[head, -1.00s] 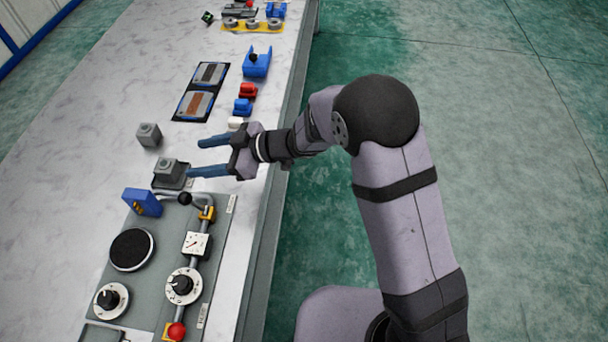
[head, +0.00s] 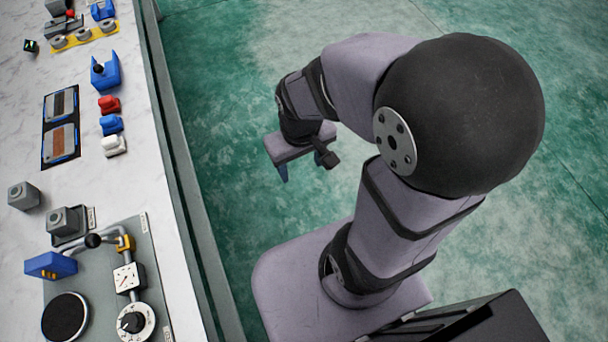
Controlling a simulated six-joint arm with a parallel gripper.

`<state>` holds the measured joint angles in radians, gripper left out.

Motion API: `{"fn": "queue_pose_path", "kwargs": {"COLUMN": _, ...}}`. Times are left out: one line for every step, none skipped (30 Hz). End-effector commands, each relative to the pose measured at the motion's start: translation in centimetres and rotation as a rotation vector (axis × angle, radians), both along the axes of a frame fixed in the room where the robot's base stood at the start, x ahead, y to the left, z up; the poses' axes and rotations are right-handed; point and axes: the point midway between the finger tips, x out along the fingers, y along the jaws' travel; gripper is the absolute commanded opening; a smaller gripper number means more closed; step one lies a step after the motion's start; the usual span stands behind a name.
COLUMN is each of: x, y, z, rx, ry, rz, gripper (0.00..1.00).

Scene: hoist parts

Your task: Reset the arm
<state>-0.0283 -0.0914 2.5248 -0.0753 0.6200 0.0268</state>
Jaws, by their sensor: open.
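My gripper (head: 300,172) hangs off the table's right edge, over the green floor, pointing downward and close to my base. Only parts of its blue fingers show below the wrist, and nothing is seen between them. My arm is folded back, with its elbow high on the right. The gripper is well apart from everything on the table.
The marble table (head: 100,185) is on the left. It holds a grey panel (head: 85,297) with a gauge and knob, two grey blocks (head: 63,221) (head: 23,196), red (head: 109,104), blue (head: 111,124) and white (head: 113,145) pieces, and a dark tray (head: 76,92). Floor around my gripper is clear.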

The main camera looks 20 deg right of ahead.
Motion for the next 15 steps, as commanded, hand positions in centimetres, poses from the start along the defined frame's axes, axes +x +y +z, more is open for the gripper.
{"fn": "queue_pose_path", "kwargs": {"x": -1.4, "y": 0.0, "z": 0.1, "rx": 0.015, "ry": 0.033, "rz": -0.024, "gripper": 0.58}}
{"fn": "queue_pose_path", "kwargs": {"x": -2.0, "y": 0.1, "z": 0.1, "rx": 0.023, "ry": 0.049, "rz": -0.034, "gripper": 0.58}}
{"fn": "queue_pose_path", "kwargs": {"x": -2.6, "y": 0.2, "z": 0.1, "rx": 0.032, "ry": 0.065, "rz": -0.044, "gripper": 0.58}}
{"fn": "queue_pose_path", "kwargs": {"x": -3.0, "y": 0.3, "z": 0.1, "rx": 0.037, "ry": 0.076, "rz": -0.050, "gripper": 0.58}}
{"fn": "queue_pose_path", "kwargs": {"x": -3.2, "y": 0.3, "z": 0.1, "rx": 0.040, "ry": 0.083, "rz": -0.053, "gripper": 0.58}}
{"fn": "queue_pose_path", "kwargs": {"x": -3.4, "y": 0.3, "z": 0.1, "rx": 0.043, "ry": 0.088, "rz": -0.056, "gripper": 0.58}}
{"fn": "queue_pose_path", "kwargs": {"x": -3.5, "y": 0.4, "z": 0.1, "rx": 0.044, "ry": 0.090, "rz": -0.057, "gripper": 0.58}}
{"fn": "queue_pose_path", "kwargs": {"x": -3.5, "y": 0.4, "z": 0.1, "rx": 0.045, "ry": 0.092, "rz": -0.057, "gripper": 0.58}}
{"fn": "queue_pose_path", "kwargs": {"x": -3.5, "y": 0.4, "z": 0.1, "rx": 0.045, "ry": 0.092, "rz": -0.057, "gripper": 0.58}}
{"fn": "queue_pose_path", "kwargs": {"x": -3.5, "y": 0.4, "z": 0.1, "rx": 0.045, "ry": 0.092, "rz": -0.057, "gripper": 0.58}}
{"fn": "queue_pose_path", "kwargs": {"x": -3.5, "y": 0.4, "z": 0.1, "rx": 0.045, "ry": 0.091, "rz": -0.057, "gripper": 0.58}}
{"fn": "queue_pose_path", "kwargs": {"x": -3.5, "y": 0.4, "z": 0.1, "rx": 0.044, "ry": 0.091, "rz": -0.057, "gripper": 0.58}}
{"fn": "queue_pose_path", "kwargs": {"x": -3.5, "y": 0.4, "z": 0.1, "rx": 0.044, "ry": 0.091, "rz": -0.057, "gripper": 0.58}}
{"fn": "queue_pose_path", "kwargs": {"x": -3.5, "y": 0.4, "z": 0.1, "rx": 0.044, "ry": 0.091, "rz": -0.057, "gripper": 0.58}}
{"fn": "queue_pose_path", "kwargs": {"x": -3.5, "y": 0.4, "z": 0.2, "rx": 0.044, "ry": 0.090, "rz": -0.056, "gripper": 0.58}}
